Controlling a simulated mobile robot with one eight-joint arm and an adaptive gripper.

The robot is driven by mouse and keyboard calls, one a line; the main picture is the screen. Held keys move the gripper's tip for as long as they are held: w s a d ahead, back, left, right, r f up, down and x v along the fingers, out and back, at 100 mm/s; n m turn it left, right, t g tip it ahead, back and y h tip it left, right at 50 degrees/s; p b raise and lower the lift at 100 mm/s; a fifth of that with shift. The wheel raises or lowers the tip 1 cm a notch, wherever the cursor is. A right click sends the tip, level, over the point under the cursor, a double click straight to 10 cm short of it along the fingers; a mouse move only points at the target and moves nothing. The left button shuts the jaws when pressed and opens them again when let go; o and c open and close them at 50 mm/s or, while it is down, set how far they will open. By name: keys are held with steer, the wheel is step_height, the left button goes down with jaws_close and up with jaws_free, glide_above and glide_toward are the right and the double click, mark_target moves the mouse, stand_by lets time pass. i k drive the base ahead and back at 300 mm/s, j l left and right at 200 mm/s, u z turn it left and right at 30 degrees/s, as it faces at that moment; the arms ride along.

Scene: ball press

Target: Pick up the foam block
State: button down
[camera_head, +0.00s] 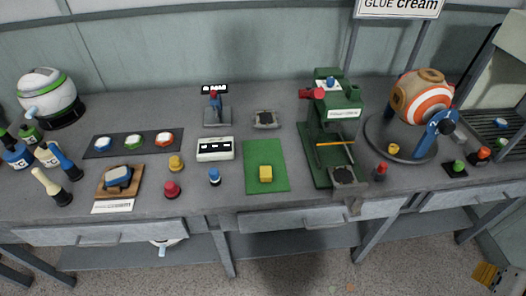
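A small yellow block (265,173), which looks like the foam block, sits on the green mat (262,152) near the front middle of the workbench. Nothing touches it from above and its top is uncovered. A blue and white block-like piece (118,177) lies on a wooden board (134,188) at the left. I cannot make out my gripper in this view, so nothing shows of its fingers or of anything in them.
A green press (318,140) stands right of the mat. A white box (215,149), a blue-topped knob (214,177) and red (172,189) and yellow (176,163) knobs stand to its left. A striped ball (421,97) is farther right. The bench's front edge is close.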

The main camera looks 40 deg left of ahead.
mark_target(265, 172)
steer(key=u, duration=1.7)
